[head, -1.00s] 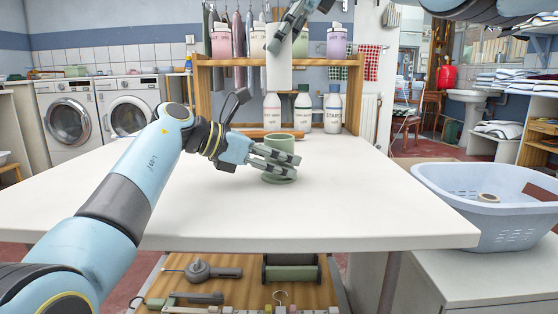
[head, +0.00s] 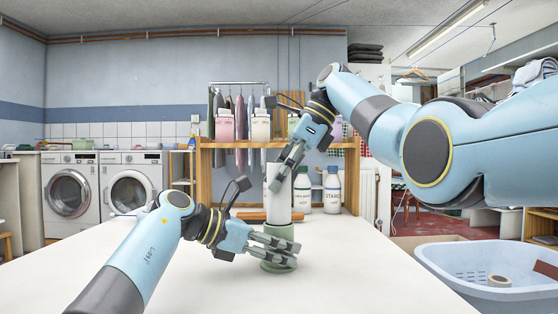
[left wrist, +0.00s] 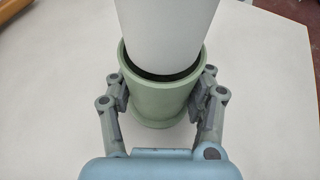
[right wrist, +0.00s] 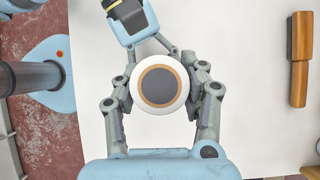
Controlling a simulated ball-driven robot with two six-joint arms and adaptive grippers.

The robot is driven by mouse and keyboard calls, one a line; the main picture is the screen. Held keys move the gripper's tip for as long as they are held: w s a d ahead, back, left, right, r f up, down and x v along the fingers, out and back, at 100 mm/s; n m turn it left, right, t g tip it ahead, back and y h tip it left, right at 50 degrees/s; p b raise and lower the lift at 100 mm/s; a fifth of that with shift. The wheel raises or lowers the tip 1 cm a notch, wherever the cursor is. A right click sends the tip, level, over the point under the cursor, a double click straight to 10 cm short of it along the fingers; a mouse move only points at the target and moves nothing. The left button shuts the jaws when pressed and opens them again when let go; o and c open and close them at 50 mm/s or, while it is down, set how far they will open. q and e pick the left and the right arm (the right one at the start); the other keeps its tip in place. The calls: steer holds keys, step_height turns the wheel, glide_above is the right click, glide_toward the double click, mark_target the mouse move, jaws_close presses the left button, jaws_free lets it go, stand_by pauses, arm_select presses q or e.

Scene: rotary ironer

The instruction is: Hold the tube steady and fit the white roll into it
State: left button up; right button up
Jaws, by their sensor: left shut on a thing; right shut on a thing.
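The green tube (head: 280,232) stands upright on the white table. My left gripper (head: 293,254) is shut on it from the left; the left wrist view shows a finger on each side of the tube (left wrist: 160,105). The white roll (head: 273,205) is upright over the tube, its upper part held by my right gripper (head: 282,180). In the left wrist view the roll's lower end (left wrist: 168,45) is at the tube's mouth, with a dark gap along the near rim. I cannot tell how far it is inside. The right wrist view shows the roll's top (right wrist: 158,86) between the fingers.
A wooden bar (head: 250,216) lies on the table behind the tube. White bottles (head: 303,190) stand by the wooden shelf (head: 205,165) at the back. The table's left side is clear.

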steer(key=shift+f, duration=1.15)
steer(key=o, duration=1.3)
steer(key=shift+o, duration=0.2)
step_height(320, 180, up, 7)
